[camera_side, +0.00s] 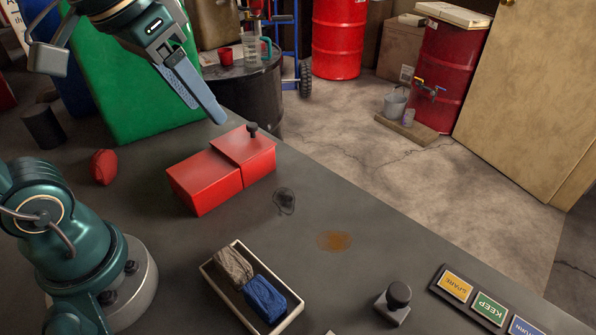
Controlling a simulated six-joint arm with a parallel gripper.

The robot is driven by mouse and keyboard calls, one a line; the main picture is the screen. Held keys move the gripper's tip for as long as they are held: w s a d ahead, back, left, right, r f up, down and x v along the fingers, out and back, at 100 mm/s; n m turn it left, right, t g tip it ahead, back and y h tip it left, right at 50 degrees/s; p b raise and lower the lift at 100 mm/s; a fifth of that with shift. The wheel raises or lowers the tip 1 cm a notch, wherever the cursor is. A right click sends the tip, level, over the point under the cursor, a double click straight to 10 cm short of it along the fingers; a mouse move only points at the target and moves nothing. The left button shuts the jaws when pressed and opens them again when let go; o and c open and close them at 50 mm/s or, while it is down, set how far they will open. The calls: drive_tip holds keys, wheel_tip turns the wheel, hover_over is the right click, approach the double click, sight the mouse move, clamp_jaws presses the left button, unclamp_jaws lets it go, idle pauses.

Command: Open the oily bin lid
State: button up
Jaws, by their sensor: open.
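A red bin (205,183) sits on the dark grey table near the middle. Its lid (243,147) shows as a red panel on the right part, with a small black knob (252,129) on top near the back edge. The lid looks closed; I cannot see inside. My gripper (207,104) hangs above and behind the bin, up and left of the knob, with its blue-grey fingers pointing down to the right. It is open, holds nothing and appears apart from the knob.
A wooden tray (290,322) holds a grey cloth (233,265) and a blue cloth (265,299). A black-handled stamp-like block (393,303) and a label strip (436,284) lie at front right. A red lump (103,167) lies left of the bin. A dark scribble-like patch (284,201) and brown stain (335,240) mark the table.

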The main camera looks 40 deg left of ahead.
drive_tip(key=w+a+r+g, duration=0.1)
drive_tip(key=w+a+r, duration=0.1)
drive_tip(key=w, duration=0.3)
drive_tip(key=n+g, duration=0.3)
drive_tip(key=g, duration=0.1)
hover_over(252, 124)
wheel_tip(252, 124, down, 10)
drive_tip(key=shift+d+f, duration=0.1)
drive_tip(key=shift+d, duration=0.05)
drive_tip(key=shift+f, duration=2.65)
drive_tip(key=shift+c, duration=0.3)
clamp_jaws()
